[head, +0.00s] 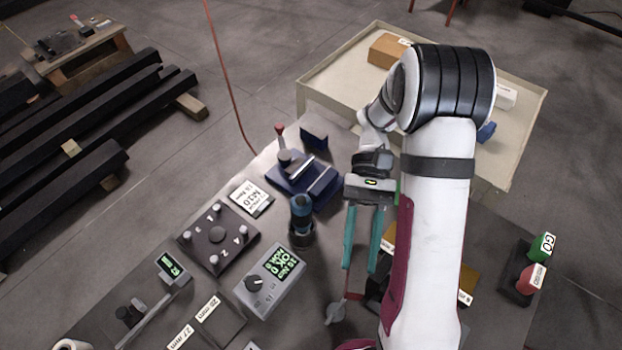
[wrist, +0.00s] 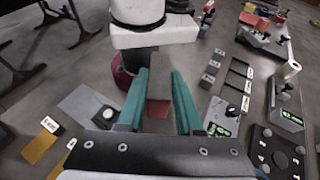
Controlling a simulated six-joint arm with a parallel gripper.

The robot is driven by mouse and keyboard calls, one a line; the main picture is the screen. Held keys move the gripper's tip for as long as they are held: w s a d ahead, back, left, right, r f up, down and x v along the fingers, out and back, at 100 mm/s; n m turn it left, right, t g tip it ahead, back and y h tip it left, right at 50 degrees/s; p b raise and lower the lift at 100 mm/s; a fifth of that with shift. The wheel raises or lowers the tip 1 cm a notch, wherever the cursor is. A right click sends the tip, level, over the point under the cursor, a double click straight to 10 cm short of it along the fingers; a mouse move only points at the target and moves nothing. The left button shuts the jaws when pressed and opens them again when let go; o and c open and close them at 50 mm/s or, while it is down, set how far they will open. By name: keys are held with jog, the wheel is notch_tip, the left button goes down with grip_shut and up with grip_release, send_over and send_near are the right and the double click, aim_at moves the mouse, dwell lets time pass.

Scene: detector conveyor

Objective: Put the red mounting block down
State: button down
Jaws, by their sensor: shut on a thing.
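My gripper (head: 361,268) points down over the dark bench in the head view, right of the grey tester. Its two teal fingers stand apart, with a dark red block between them in the wrist view (wrist: 158,108); I take this as the red mounting block. The gripper itself also shows in the wrist view (wrist: 160,72). The block's underside and any contact with the bench are hidden.
The grey tester (head: 270,283) with a green display, a dark cylinder (head: 301,222) and a blue vise (head: 305,180) stand left of the gripper. Slots labelled in mm (head: 220,320) lie at the front left.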

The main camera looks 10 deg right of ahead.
jog(key=w+d+n+t+h, duration=0.3)
jog(key=w+d+n+h, duration=0.3)
jog(key=n+h, duration=0.6)
jog(key=n+t+h, duration=0.2)
jog(key=n+t, duration=1.6)
jog(key=t, duration=0.1)
send_over(307, 187)
notch_tip(307, 187, down, 13)
jog(key=shift+r, duration=0.15)
jog(key=c, duration=0.6)
grip_release()
jog(key=shift+o, duration=0.2)
